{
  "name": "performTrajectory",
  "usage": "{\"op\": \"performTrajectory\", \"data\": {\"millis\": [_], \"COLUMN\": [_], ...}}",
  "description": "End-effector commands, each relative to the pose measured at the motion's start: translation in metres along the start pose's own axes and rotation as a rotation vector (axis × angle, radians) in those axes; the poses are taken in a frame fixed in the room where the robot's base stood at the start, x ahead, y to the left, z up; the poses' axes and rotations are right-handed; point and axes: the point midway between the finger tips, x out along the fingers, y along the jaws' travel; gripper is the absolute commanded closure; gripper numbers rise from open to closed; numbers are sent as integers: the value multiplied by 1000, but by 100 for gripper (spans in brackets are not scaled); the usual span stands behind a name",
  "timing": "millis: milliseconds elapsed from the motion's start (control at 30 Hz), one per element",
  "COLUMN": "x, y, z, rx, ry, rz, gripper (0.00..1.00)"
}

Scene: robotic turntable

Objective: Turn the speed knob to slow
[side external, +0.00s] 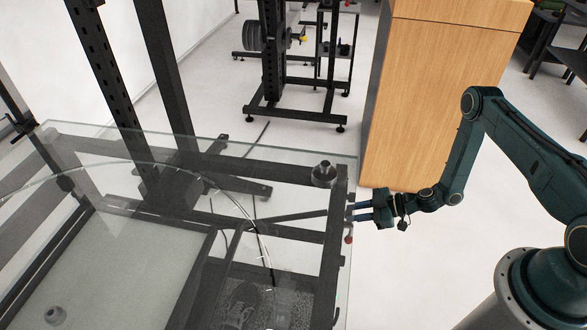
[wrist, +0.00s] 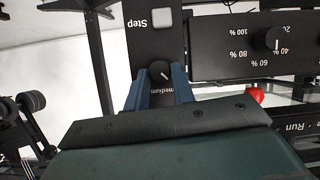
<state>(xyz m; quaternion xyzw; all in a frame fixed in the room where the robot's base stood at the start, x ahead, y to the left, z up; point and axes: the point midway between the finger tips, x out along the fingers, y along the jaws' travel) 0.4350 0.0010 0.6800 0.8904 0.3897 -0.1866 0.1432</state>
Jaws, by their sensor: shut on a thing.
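The speed knob (wrist: 159,71) is a small round black knob with a white pointer line on a dark panel. The pointer slants toward the lower right of that picture. My gripper (wrist: 159,78) has its blue fingers on either side of the knob and is shut on it. In the side view, my gripper (side external: 358,211) is at the right edge of the glass-topped frame (side external: 335,245); the knob is too small to make out there.
A percent dial (wrist: 272,40) sits on a panel beside the knob. A pale square button (wrist: 162,18) marked "Step" is above it. A red knob (side external: 348,239) is close to my gripper. A wooden cabinet (side external: 430,100) stands behind my arm.

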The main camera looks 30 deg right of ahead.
Motion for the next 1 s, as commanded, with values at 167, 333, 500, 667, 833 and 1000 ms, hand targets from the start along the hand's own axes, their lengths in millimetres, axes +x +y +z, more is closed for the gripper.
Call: {"op": "performTrajectory", "data": {"millis": [167, 333, 500, 667, 833, 1000], "x": [0, 0, 0, 0, 0, 0], "y": [-2, -2, -2, -2, -1, -1], "z": [-1, -1, -1, -1, -1, 0], "rx": [-41, -55, -56, -56, -56, -55], "ry": [0, -1, -1, -1, -2, -2], "rz": [19, 25, 25, 24, 25, 26], "gripper": [98, 98, 98, 69, 53, 53]}}
